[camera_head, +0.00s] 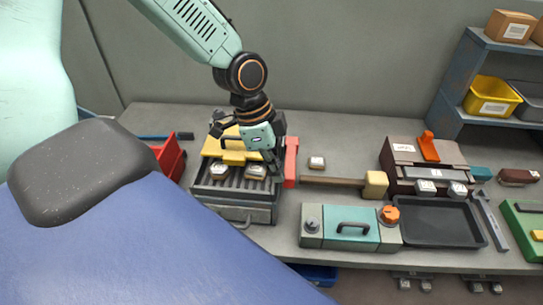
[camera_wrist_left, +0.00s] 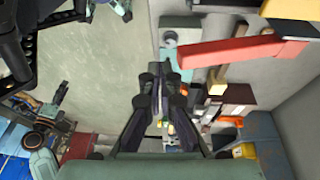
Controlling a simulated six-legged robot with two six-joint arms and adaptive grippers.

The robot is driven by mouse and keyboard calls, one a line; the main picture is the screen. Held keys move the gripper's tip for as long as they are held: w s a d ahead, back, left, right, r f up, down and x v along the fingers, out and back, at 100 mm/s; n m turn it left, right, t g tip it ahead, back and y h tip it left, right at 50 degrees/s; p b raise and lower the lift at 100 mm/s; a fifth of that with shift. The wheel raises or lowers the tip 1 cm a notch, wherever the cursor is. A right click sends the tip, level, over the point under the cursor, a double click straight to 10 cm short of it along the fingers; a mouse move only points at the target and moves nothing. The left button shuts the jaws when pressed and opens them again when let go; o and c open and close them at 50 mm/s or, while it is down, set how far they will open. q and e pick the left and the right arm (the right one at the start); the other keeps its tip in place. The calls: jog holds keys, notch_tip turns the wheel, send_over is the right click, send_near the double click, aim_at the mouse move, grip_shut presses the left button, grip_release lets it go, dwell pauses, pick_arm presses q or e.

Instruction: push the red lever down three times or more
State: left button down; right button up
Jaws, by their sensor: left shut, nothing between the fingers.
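The red lever (camera_head: 291,165) stands at the right side of a grey roller tray machine (camera_head: 235,212) on the bench. In the left wrist view a long red bar, the lever (camera_wrist_left: 228,50), runs across the upper right. My left gripper (camera_head: 274,168) comes down from above, just left of the lever, over the right part of the machine. It is shut and empty. Its fingers also show in the left wrist view (camera_wrist_left: 161,84), with the lever off to their right. I cannot tell whether they touch it. My right gripper is in neither view.
A yellow piece (camera_head: 232,150) and small labelled blocks (camera_head: 218,172) sit on the machine. A red bin (camera_head: 170,157) is at its left. To the right are a wooden-handled bar (camera_head: 335,182), a teal-lidded box (camera_head: 350,231), a black tray (camera_head: 436,243) and a brown box with an orange lever (camera_head: 428,147).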

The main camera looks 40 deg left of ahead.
pick_arm(q)
jog(key=r, duration=0.1)
jog(key=s+r, duration=0.1)
jog(key=shift+s+a+r, duration=0.1)
jog(key=shift+s+r, duration=0.1)
jog(key=shift+r, duration=0.15)
jog(key=shift+w+f, duration=0.1)
jog(key=shift+w, duration=0.05)
jog(key=shift+s, duration=0.2)
